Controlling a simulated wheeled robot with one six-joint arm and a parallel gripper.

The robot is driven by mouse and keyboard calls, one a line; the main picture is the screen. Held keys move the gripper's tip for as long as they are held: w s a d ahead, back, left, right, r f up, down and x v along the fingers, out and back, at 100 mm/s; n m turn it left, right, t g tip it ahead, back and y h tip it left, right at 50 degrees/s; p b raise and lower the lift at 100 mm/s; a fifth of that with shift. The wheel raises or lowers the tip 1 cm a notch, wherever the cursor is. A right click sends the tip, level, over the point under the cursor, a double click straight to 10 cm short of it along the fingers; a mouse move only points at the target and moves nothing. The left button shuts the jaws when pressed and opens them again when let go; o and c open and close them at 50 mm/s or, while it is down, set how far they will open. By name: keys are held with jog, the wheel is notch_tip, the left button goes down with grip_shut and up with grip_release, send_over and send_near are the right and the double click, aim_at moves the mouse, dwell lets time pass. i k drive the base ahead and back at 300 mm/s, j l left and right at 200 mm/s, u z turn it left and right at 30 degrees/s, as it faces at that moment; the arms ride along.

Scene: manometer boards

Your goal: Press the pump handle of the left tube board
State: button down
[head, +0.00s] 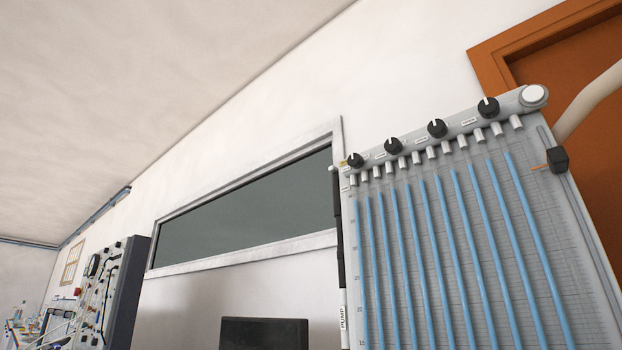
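One tube board (455,230) fills the right side, tilted in the picture and cut off at the bottom. It has several upright blue-filled tubes over a printed scale. Along its left edge runs a slim pump (338,240), black above and white below, with a label reading PUMP. A small light handle (333,168) appears at the pump's upper end, beside the board's top left corner. I cannot tell from this view whether this is the left board. My gripper is not in view.
Several black knobs (437,128) line the board's top rail. A pale thick hose (592,100) rises at its right, before an orange-brown door frame (492,65). A dark window (250,205) and a dark panel (264,333) are left of it. A grey equipment cabinet (126,290) stands far left.

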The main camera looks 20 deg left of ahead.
aim_at(337, 208)
jog(key=i+j, duration=0.15)
jog(key=j, duration=0.45)
jog(key=i+j+z, duration=0.1)
jog(key=j, duration=0.45)
jog(key=i+j, duration=0.15)
jog(key=j, duration=0.45)
jog(key=i+j+z, duration=0.1)
jog(key=j, duration=0.45)
jog(key=i+j, duration=0.1)
jog(key=j, duration=0.5)
